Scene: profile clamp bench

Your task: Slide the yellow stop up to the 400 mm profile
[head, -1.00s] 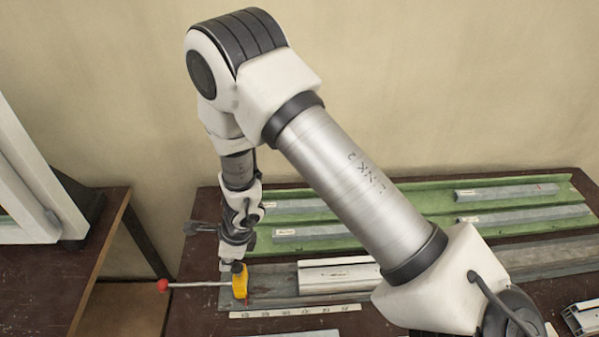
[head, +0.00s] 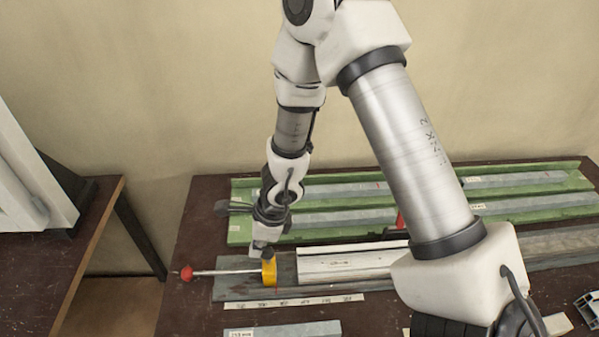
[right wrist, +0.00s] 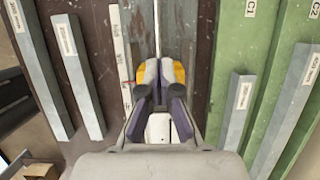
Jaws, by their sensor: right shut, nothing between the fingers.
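The yellow stop (head: 269,274) stands on the grey bed (head: 229,290), on a thin rod with a red knob (head: 186,273) at its left end. The pale profile (head: 345,264) lies on the bed to the right of the stop, with a short gap between them. My right gripper (head: 265,250) is shut and empty, pointing down at the top of the stop. In the right wrist view the shut fingers (right wrist: 160,75) cover the middle of the stop (right wrist: 180,72); whether they touch it is unclear. The profile (right wrist: 159,130) shows below them. My left gripper is out of view.
A white scale strip (head: 290,303) lies along the bed's front. Behind, a green rack (head: 240,236) holds several grey bars. A labelled bar (head: 283,330) lies in front. A red handle (head: 400,221) is partly hidden by my arm. Another table (head: 60,270) stands at left.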

